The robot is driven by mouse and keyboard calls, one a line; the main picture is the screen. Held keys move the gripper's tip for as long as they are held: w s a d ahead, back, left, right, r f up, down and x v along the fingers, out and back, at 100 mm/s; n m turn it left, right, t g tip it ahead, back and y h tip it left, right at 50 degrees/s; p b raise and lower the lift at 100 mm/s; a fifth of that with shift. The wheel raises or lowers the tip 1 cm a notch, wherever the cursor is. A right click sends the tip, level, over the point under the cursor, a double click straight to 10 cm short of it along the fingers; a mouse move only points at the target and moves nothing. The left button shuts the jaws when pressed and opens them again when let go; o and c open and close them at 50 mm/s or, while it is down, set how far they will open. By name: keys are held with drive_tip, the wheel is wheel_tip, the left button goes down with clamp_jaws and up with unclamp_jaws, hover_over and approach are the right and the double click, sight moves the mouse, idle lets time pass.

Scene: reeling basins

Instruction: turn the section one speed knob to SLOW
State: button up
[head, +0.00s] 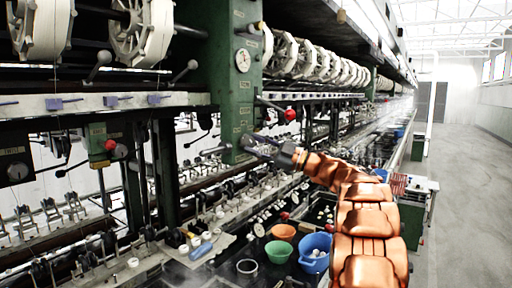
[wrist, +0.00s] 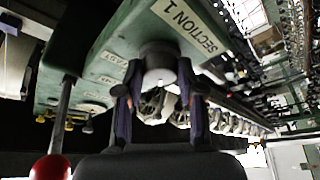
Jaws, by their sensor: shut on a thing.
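The section one speed knob (wrist: 158,56) is a grey round knob on the underside of a green housing (wrist: 115,50) in the wrist view. A cream label (wrist: 190,25) reading SECTION 1 is beside it. Small markings left of the knob are too blurred to read surely. My gripper (wrist: 160,76) has one dark finger on each side of the knob and is shut on it. In the head view my gripper (head: 246,146) reaches the green post (head: 232,100) from the right; the knob cannot be made out there. I cannot tell which setting the knob points to.
A lever with a red ball (wrist: 50,167) hangs left of my gripper in the wrist view. In the head view a round gauge (head: 243,60) sits on the post. Orange (head: 283,232), green (head: 278,251) and blue (head: 314,250) containers stand below. The aisle (head: 465,190) at right is clear.

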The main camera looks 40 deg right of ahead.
drive_tip(key=o, duration=1.1)
drive_tip(key=shift+o, duration=0.2)
drive_tip(key=v, duration=1.2)
drive_tip(key=shift+a+f, duration=0.1)
